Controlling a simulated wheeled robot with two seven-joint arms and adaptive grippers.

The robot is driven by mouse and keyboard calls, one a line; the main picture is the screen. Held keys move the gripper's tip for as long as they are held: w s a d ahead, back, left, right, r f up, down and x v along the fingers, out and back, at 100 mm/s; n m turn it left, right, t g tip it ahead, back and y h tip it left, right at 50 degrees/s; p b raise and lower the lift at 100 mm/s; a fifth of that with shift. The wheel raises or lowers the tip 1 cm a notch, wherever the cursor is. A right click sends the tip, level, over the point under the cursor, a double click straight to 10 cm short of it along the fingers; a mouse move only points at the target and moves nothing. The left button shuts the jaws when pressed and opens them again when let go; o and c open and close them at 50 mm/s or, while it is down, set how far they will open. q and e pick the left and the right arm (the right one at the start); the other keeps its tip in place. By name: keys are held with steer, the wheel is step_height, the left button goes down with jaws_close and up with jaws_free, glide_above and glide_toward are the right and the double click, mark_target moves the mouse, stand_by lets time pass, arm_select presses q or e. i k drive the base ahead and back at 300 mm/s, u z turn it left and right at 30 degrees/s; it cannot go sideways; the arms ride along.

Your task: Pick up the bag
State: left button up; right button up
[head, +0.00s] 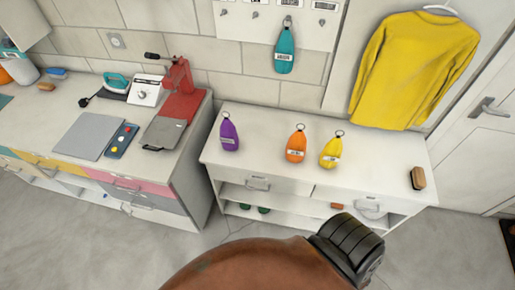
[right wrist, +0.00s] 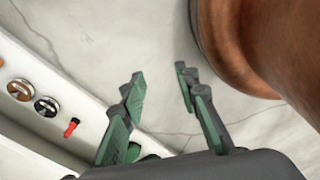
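No object is plainly a bag. The closest are small bag-shaped pouches with key rings and white labels. In the head view, a purple pouch (head: 228,134), an orange pouch (head: 296,144) and a yellow pouch (head: 331,152) lie on the white cabinet top. A teal pouch (head: 285,52) hangs on the wall board above. My right gripper (right wrist: 163,82) shows only in the right wrist view, its green-padded fingers apart with nothing between them. It is over the grey floor beside a white shelf edge, away from the pouches. My left gripper is not in view.
A workbench (head: 60,118) with tools stands left. A yellow sweater (head: 412,65) hangs behind. In the wrist view, a red-and-black item (right wrist: 71,128) lies on the shelf.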

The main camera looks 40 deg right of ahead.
mark_target(295, 149)
steer(key=u, duration=0.5)
steer(key=i, duration=1.45)
steer(key=z, duration=2.35)
